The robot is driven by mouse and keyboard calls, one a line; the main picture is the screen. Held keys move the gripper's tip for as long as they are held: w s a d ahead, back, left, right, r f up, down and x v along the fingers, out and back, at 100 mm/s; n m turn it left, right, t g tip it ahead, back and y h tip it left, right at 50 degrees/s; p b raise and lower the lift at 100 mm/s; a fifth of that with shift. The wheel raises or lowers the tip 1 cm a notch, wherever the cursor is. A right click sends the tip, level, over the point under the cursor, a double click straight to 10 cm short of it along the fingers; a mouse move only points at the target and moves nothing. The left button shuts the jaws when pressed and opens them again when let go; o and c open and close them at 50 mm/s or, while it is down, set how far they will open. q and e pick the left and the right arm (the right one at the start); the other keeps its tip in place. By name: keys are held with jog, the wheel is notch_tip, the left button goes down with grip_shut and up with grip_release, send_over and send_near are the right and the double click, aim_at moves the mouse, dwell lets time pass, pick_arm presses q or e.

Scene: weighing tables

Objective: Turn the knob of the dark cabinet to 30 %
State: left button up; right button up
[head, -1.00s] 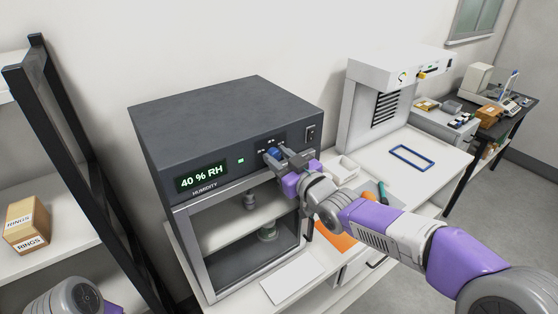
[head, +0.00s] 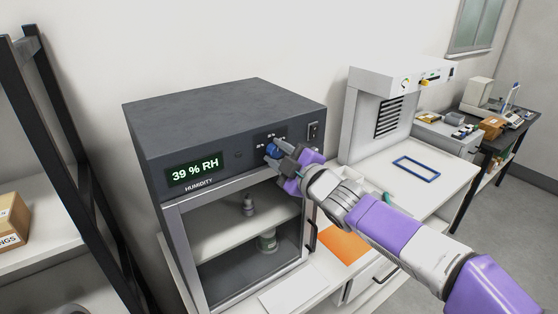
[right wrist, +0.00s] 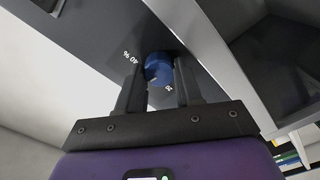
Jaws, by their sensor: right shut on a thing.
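The dark cabinet (head: 225,112) stands on the white bench, and its green display (head: 195,170) reads 39 % RH above the word HUMIDITY. The blue knob (head: 272,151) is on the right part of its front panel. In the right wrist view the knob (right wrist: 158,66) sits between the fingertips, with the marking "40 %" to its left and another partly hidden marking beside it. My right gripper (head: 280,158) is shut on the knob, reaching in from the right. My left gripper is not in view.
Below the panel is a glass-fronted chamber (head: 238,232) with small items on a shelf and floor. A black-framed shelf rack (head: 62,130) stands at left. An orange sheet (head: 345,243) and a blue frame (head: 416,168) lie on the bench at right.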

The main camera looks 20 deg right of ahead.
jog(key=shift+f+n, duration=0.1)
jog(key=shift+n, duration=0.6)
jog(key=shift+b, duration=0.35)
jog(key=o, duration=1)
jog(key=shift+o, duration=0.2)
